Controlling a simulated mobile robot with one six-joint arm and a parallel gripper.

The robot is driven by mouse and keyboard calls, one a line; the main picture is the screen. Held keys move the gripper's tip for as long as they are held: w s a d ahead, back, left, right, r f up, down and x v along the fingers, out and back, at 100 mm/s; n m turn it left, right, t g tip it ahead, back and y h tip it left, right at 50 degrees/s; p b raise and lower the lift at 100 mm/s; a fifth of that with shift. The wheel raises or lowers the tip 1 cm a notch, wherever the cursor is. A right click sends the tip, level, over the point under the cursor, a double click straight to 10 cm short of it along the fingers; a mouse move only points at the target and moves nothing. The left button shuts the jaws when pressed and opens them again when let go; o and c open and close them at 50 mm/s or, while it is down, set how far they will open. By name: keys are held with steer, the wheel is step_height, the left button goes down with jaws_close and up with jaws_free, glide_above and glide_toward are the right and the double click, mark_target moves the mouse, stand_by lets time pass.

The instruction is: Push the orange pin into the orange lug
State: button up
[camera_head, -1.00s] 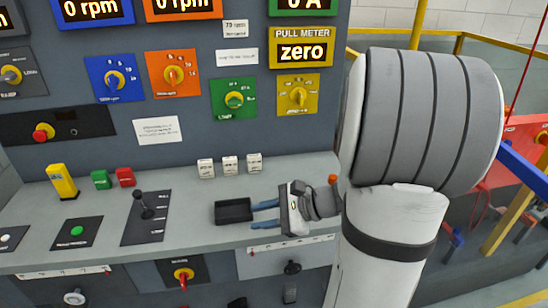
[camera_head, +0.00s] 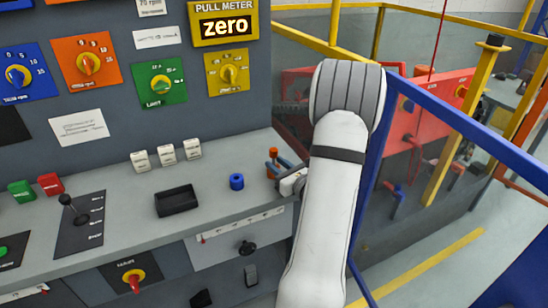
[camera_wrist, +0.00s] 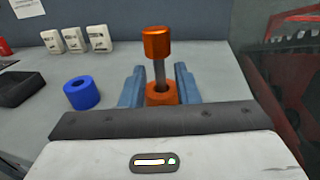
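The orange pin stands upright, with an orange head (camera_wrist: 157,42) and a grey shank (camera_wrist: 159,73). Its lower end meets the orange lug (camera_wrist: 162,94), a ring on the grey console top. A length of bare shank shows between head and lug. In the head view the pin's orange head (camera_head: 272,152) shows near the console's right end. My gripper (camera_wrist: 159,76) has its two blue fingers on either side of the shank and lug, apart from the shank. In the head view my gripper (camera_head: 277,168) is low over the console, partly hidden by my arm.
A blue ring (camera_head: 236,181) stands left of my gripper. A black tray (camera_head: 178,201) lies farther left. Several white blocks (camera_head: 165,154) stand behind them. Right of the console are a blue rail (camera_head: 455,118) and red machinery (camera_head: 425,115).

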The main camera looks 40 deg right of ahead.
steer(key=shift+w, duration=1)
jaws_close()
